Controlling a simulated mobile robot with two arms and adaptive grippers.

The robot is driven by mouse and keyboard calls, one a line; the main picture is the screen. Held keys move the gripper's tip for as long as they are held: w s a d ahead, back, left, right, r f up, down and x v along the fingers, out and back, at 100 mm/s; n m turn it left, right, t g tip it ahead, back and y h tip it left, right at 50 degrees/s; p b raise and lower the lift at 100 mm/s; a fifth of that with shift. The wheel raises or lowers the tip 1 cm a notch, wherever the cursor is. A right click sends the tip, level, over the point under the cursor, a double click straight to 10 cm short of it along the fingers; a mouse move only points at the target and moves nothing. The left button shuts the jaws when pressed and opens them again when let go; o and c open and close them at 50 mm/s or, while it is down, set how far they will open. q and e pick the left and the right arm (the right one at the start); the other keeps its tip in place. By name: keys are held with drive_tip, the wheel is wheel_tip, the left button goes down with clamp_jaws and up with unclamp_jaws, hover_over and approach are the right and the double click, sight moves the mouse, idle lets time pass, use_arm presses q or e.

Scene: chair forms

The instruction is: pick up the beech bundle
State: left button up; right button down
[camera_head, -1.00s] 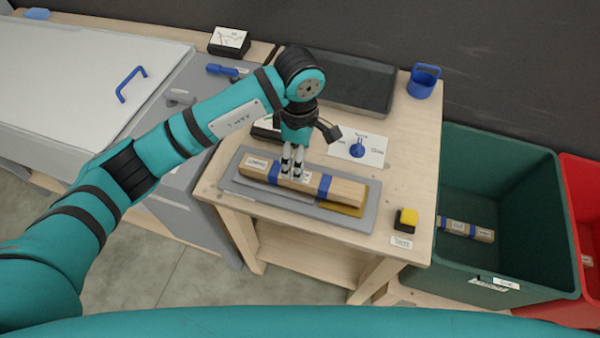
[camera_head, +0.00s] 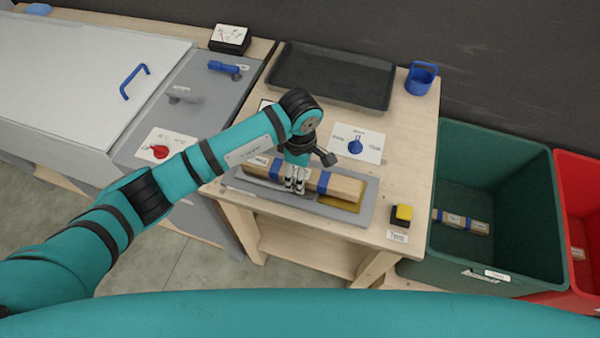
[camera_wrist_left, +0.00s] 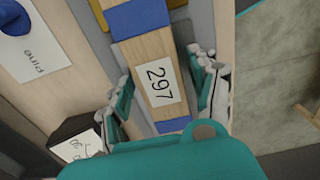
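A wooden bundle (camera_head: 343,187) with blue bands lies on a grey plate (camera_head: 350,215) on the bench. In the left wrist view the bundle (camera_wrist_left: 148,48) carries a white label reading 297; no wood name is legible on it. My left gripper (camera_head: 296,186) is at the bundle's middle, pointing down. In the left wrist view its fingers (camera_wrist_left: 166,95) are apart, one on each side of the bundle, with gaps visible beside the wood. The head view does not show clearly how low the fingertips reach. My right gripper is not in view.
A dark tray (camera_head: 330,78) and a blue cup (camera_head: 420,78) stand at the back. A dial card (camera_head: 357,145) lies behind the bundle. A yellow button (camera_head: 403,214) is at the front right. A green bin (camera_head: 500,190) with another bundle and a red bin (camera_head: 578,210) stand right.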

use_arm(q)
drive_tip(key=c, duration=1.1)
clamp_jaws()
drive_tip(key=shift+w+r, duration=0.1)
drive_tip(key=shift+r, duration=0.05)
